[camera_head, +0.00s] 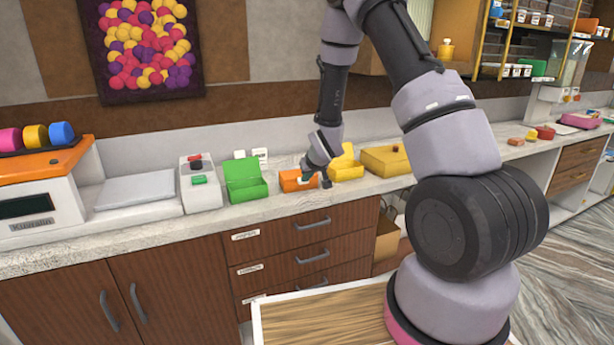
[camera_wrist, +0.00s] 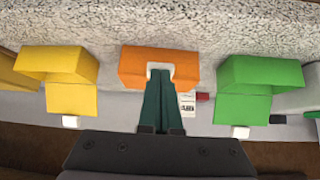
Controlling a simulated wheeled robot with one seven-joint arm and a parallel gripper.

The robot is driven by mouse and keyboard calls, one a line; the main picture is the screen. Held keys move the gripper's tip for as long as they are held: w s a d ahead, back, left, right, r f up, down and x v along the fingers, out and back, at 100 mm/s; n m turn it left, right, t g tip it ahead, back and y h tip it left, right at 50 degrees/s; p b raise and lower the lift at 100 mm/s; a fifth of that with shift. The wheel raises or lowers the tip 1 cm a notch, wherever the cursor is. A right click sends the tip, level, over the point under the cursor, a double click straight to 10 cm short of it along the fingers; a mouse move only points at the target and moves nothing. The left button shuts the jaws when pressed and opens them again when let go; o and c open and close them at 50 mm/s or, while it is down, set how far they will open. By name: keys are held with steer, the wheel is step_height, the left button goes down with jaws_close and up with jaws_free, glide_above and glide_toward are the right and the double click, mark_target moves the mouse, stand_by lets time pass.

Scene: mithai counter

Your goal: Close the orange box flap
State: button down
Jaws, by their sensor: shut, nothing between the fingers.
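The orange box (camera_head: 290,181) sits on the counter between a green and a yellow box. No orange flap stands up behind it; its flap (camera_wrist: 132,66) looks folded down over the top. My gripper (camera_head: 309,178) is at the box, fingers together and empty. In the wrist view the orange box is at the upper middle, and the tips of my gripper (camera_wrist: 160,76) overlap its far-wall edge, at a whitish tab. The fingers hide part of that edge. I cannot tell whether the tips press on the flap or whether it is fully flush.
The green box (camera_head: 247,190) stands left with its flap up; the yellow box (camera_head: 346,172) stands right, flap also up. A larger yellow box (camera_head: 388,161) is farther right. A white device (camera_head: 201,186) and a scale (camera_head: 137,188) are on the left. The counter front (camera_head: 265,208) is clear.

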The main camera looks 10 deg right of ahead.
steer(key=shift+s+f, duration=0.25)
steer(key=shift+f, duration=0.4)
steer(key=shift+w+f, duration=0.2)
steer(key=shift+f, duration=0.05)
steer(key=shift+s, duration=0.1)
